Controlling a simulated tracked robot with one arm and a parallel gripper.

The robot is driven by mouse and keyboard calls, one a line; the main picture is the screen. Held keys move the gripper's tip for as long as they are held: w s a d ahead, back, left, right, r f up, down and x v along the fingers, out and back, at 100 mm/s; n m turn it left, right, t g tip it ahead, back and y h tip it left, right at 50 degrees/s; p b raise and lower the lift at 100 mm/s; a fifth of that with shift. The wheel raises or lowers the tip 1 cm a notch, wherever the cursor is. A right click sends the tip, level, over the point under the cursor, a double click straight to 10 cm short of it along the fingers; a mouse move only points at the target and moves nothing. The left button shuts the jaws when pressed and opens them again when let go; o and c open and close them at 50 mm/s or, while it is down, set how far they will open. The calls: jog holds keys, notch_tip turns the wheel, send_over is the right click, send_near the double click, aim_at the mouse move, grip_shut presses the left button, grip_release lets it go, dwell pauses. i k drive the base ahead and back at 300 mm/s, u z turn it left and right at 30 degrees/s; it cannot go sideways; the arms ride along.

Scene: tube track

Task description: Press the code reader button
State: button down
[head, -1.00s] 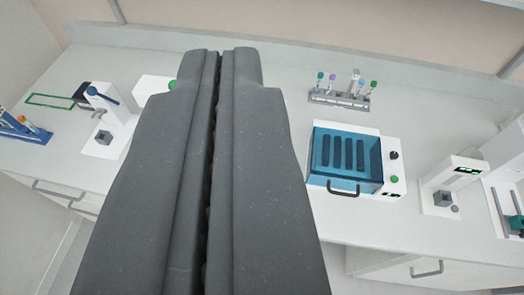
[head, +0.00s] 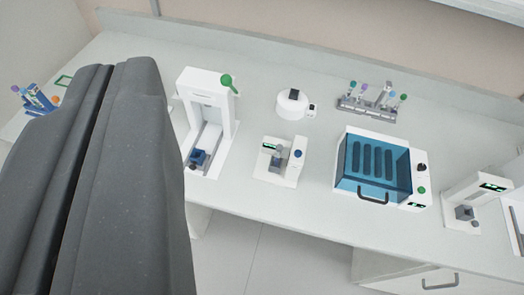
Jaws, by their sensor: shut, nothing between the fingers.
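My gripper (head: 118,66) is shut and empty, large and dark grey at the left of the head view, covering part of the bench's left side. No label marks the code reader. A small white device (head: 270,172) right of the gripper has a lit green display, a grey holder and a round blue button (head: 298,154) on its right side. Another white device (head: 468,196) at the far right has a green display and a grey block. I cannot tell for sure which is the code reader. The gripper appears apart from both.
A tall white device (head: 226,122) with a green knob stands beside the gripper. Behind are a round white device (head: 293,104) and a tube rack (head: 366,112). A blue-lidded box (head: 373,168) stands right of centre. The bench (head: 322,205) has clear strips between devices and along its front.

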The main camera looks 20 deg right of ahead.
aim_at(297, 153)
jog(key=u, duration=0.15)
jog(key=k, duration=0.9)
jog(key=z, duration=0.6)
jog(key=i, duration=1)
